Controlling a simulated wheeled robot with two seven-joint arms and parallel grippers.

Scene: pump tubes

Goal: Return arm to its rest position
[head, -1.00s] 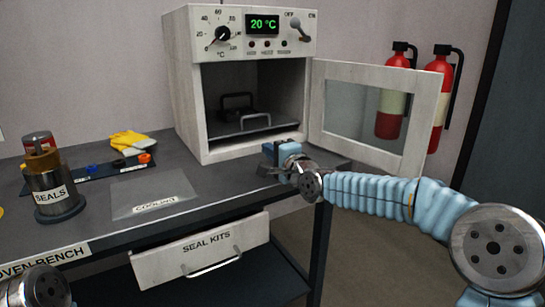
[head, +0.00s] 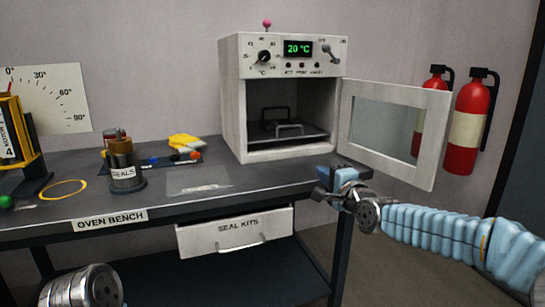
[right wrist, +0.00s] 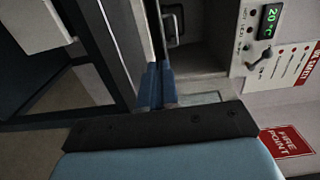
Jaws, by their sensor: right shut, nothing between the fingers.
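My right gripper (head: 324,186) is shut and empty. In the head view it is in front of the bench's right end, below the open oven door. Its blue fingers also show closed together in the right wrist view (right wrist: 155,86). My right arm reaches in from the right edge. My left gripper is out of view; only a metal joint of my left arm shows at the lower left.
The oven (head: 232,95) stands on the bench (head: 70,205), its door (head: 437,135) swung open to the right. A tray (head: 312,132) is inside. The seal kits drawer (head: 205,240) sticks out. Fire extinguishers (head: 468,125) hang at right.

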